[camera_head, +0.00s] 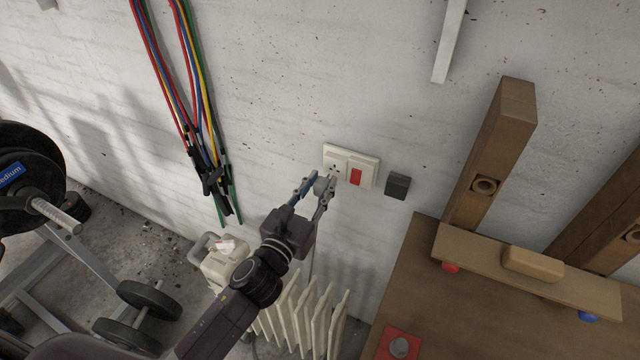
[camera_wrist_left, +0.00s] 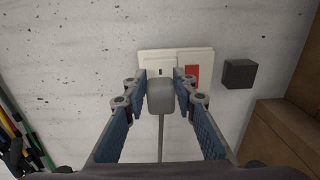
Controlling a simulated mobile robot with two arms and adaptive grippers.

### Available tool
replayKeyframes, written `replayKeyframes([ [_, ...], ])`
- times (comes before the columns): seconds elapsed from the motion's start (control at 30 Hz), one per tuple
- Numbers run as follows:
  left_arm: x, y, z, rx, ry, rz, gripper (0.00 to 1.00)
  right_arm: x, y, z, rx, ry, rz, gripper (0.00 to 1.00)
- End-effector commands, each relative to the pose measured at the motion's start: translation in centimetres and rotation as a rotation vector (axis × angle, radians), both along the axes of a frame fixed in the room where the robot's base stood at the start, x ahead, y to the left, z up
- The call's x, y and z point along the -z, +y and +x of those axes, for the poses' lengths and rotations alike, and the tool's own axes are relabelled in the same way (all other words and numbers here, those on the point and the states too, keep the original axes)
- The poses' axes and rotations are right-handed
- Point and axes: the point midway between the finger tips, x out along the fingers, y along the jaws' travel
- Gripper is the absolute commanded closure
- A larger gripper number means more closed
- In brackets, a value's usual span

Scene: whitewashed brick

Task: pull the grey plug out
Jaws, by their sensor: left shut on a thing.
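The grey plug (camera_head: 320,186) is held between the fingertips of my left gripper (camera_head: 319,188), which is shut on it. In the left wrist view the plug (camera_wrist_left: 160,96) sits between the two blue-padded fingers, with its grey cord hanging straight down. The white wall plate (camera_head: 362,158) has a socket on its left half and a red switch (camera_head: 356,177) on its right. Dark socket holes show just above the plug in the head view. The plug's pins are hidden, so I cannot tell whether they still touch the socket. My right gripper is out of view.
A dark box (camera_head: 397,186) is on the wall right of the plate. A white radiator (camera_head: 305,318) stands below. Coloured bands (camera_head: 197,110) hang at left, near weights (camera_head: 30,175). A wooden bench (camera_head: 460,305) with an upright post is at right.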

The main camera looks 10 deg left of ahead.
Motion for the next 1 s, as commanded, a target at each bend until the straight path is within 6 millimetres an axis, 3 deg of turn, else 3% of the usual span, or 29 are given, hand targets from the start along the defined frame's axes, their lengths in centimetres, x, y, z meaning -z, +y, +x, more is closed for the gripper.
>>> replayKeyframes([
  [1.0,-6.4,0.0,0.0,0.001,-0.001,0.001,0.99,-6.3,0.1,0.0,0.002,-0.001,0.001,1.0],
])
